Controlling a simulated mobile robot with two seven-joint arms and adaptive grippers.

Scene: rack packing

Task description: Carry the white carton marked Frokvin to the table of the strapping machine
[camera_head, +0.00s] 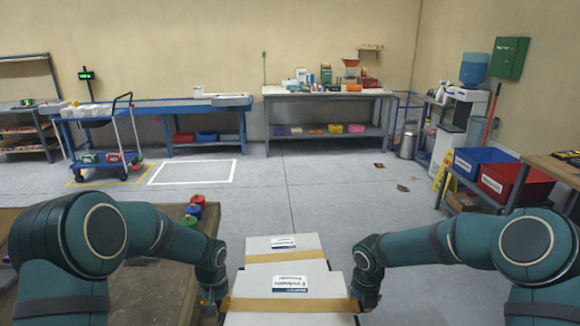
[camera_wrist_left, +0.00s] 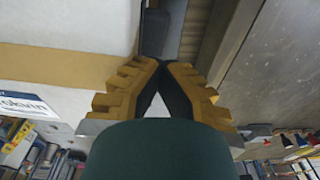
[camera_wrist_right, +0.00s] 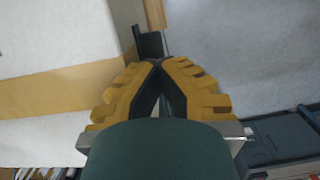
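A white carton (camera_head: 280,318) with brown tape and a printed label lies low in front of me, between my two grippers. Its label is upside down in the head view; the left wrist view shows a label ending in "kvin" (camera_wrist_left: 22,101). My left gripper (camera_head: 214,292) is at the carton's left side and my right gripper (camera_head: 366,290) at its right side. In both wrist views the fingers are shut with nothing visible between them, close beside the carton wall; I cannot tell whether they touch it. I cannot make out a strapping machine for certain.
A second white taped carton (camera_head: 284,257) is just beyond the first. A brown table (camera_head: 150,290) is at left with coloured spools (camera_head: 194,208). Benches (camera_head: 330,91) and a blue trolley (camera_head: 105,170) stand at the back. Bins (camera_head: 505,180) are at right.

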